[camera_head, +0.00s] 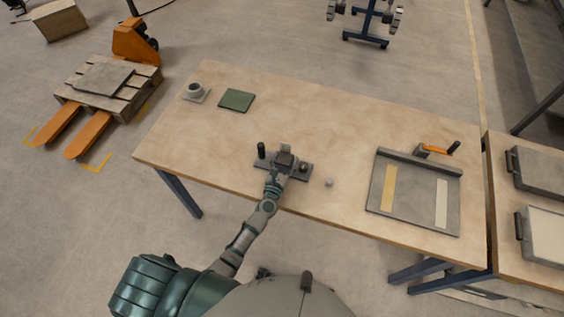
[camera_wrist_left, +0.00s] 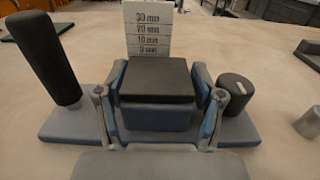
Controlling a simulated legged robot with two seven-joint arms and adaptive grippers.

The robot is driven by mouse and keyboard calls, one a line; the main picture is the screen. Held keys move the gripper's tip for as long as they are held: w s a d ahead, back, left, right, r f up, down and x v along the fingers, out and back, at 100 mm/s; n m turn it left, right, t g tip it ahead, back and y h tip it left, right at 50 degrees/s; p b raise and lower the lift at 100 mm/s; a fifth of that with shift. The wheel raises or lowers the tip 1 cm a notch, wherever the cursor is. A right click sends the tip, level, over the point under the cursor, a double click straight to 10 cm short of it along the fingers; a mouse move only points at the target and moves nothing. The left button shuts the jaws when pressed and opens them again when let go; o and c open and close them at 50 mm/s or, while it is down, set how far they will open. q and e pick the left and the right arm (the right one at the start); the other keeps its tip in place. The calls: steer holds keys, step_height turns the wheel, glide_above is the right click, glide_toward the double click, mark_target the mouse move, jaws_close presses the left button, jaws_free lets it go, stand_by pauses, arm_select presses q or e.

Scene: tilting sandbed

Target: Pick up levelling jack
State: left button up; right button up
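The levelling jack (camera_head: 299,175) sits on the wooden table near its front edge. In the left wrist view it has a dark-topped block (camera_wrist_left: 157,82) on a grey-blue base plate. A tall black handle (camera_wrist_left: 45,60) stands at its left and a short black knob (camera_wrist_left: 234,94) at its right. A white scale marked 0 to 30 mm (camera_wrist_left: 149,30) stands behind the block. My left gripper (camera_head: 281,168), also in the left wrist view (camera_wrist_left: 159,100), has one finger on each side of the block. Whether the fingers press on it is unclear. My right gripper is out of view.
The table (camera_head: 230,130) is clear around the jack except for a small grey piece (camera_head: 329,183). A grey tray (camera_head: 408,205) with two strips lies to the right, with an orange-handled tool (camera_head: 436,150) behind it. A green pad (camera_head: 237,100) and grey cup (camera_head: 195,91) lie back left.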

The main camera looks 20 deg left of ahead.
arm_select(q)
steer(key=shift+d, duration=0.1)
steer(key=c, duration=0.8)
steer(key=shift+r, duration=0.1)
steer(key=shift+c, duration=1.2)
steer(key=shift+a, duration=0.25)
